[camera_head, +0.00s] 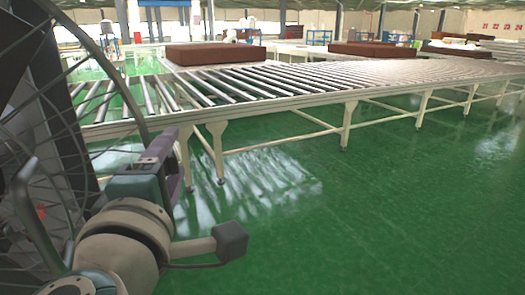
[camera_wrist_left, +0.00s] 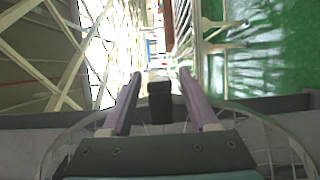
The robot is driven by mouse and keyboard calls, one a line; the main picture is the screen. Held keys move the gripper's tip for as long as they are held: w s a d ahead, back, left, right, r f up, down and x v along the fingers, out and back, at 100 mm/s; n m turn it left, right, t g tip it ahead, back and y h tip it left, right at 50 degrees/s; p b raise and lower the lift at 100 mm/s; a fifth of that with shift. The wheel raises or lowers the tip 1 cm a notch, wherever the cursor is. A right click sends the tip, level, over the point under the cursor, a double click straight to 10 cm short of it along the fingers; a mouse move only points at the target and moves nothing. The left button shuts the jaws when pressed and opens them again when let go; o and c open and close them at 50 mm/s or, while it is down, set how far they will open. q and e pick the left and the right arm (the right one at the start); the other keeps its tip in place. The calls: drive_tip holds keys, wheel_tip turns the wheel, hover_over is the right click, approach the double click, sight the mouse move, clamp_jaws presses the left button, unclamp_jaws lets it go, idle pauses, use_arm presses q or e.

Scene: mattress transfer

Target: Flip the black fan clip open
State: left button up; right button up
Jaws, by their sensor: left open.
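The black fan clip (camera_wrist_left: 160,103) shows in the left wrist view as a small dark block between the two purple fingers of my left gripper (camera_wrist_left: 160,76). The fingers are apart, with a gap on each side of the clip. In the head view my left gripper (camera_head: 176,148) is at the right edge of the fan (camera_head: 45,125), a large fan with a wire cage at the far left. The clip cannot be made out in the head view. The fan's curved wire rim also shows in the left wrist view (camera_wrist_left: 282,133). My right gripper is not in view.
A long roller conveyor (camera_head: 300,97) on cream legs runs behind the gripper to the right. The green floor (camera_head: 380,220) is clear at the front right.

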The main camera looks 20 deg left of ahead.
use_arm(q)
clamp_jaws()
idle(0.3)
idle(1.1)
